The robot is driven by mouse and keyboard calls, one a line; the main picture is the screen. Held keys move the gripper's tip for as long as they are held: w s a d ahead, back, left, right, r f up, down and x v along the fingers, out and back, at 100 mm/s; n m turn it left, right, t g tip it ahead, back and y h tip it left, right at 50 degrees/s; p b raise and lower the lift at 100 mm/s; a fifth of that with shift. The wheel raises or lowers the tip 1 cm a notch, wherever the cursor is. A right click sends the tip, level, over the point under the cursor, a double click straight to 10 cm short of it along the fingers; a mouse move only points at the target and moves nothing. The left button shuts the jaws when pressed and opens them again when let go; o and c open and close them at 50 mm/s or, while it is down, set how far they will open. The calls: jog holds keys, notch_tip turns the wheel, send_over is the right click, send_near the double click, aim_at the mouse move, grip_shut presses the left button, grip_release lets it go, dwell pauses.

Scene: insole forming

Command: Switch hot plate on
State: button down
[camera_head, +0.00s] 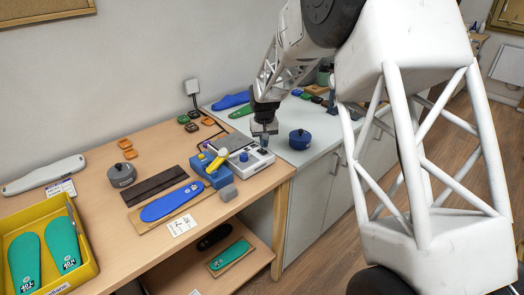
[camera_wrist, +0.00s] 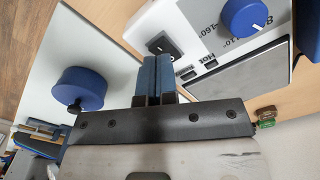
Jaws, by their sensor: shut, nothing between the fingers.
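The hot plate (camera_head: 259,164) is a white box on the right end of the wooden table. In the wrist view its white panel (camera_wrist: 205,47) shows a blue knob (camera_wrist: 245,17) with temperature marks, a black rocker switch (camera_wrist: 164,43) and a grey metal plate (camera_wrist: 245,84). My gripper (camera_head: 265,140) is over the right end of the hot plate, pointing down. In the wrist view my gripper's blue fingertips (camera_wrist: 157,62) are together and empty, right beside the rocker switch. I cannot tell whether they touch it, or which way the switch is set.
A blue round pot-like weight (camera_head: 300,140) stands on the grey counter to the right. A blue and yellow tool (camera_head: 213,163) stands left of the hot plate. A blue insole (camera_head: 171,202) lies in front, and a yellow tray (camera_head: 88,266) holds green insoles.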

aim_at(264, 151)
jog(key=shift+f, duration=1.3)
dwell(1.4)
jog(key=shift+r, duration=3.5)
